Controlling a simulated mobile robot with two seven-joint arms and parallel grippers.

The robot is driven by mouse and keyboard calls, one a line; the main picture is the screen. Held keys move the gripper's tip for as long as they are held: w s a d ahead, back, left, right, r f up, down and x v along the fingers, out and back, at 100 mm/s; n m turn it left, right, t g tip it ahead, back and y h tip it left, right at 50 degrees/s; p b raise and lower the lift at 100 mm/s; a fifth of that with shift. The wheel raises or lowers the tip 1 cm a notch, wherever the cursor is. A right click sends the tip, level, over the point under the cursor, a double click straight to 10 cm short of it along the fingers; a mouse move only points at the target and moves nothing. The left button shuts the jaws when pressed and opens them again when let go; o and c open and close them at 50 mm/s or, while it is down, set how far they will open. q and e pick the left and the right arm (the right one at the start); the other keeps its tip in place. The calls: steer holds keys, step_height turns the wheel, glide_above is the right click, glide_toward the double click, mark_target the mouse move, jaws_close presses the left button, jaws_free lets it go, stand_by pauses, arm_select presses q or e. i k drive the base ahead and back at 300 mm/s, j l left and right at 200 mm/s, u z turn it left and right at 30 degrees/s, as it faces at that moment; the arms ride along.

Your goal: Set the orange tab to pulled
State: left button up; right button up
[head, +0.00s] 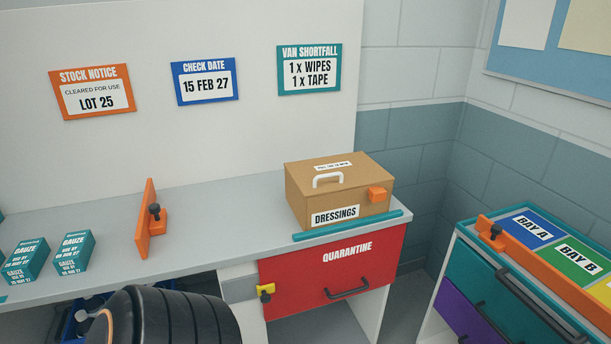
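A small orange tab (377,195) sits at the upper right of the front face of a brown box (295,192) labelled DRESSINGS. The box stands closed on the grey counter, with a white handle (328,179) and a small label on its lid. The label's print is too small to read surely. The tab lies against the box; I cannot tell how far it stands out. A black ribbed part of my arm (172,318) shows at the bottom left, well away from the box. Neither of my grippers is in view.
A teal strip (347,225) lies along the counter edge before the box. An orange upright plate (147,222) with a black knob and two gauze boxes (75,250) stand to the left. Below is a red QUARANTINE drawer (310,275). A teal-and-purple cabinet (466,272) stands at right.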

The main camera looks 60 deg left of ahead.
mark_target(376, 193)
steer(key=u, duration=1.7)
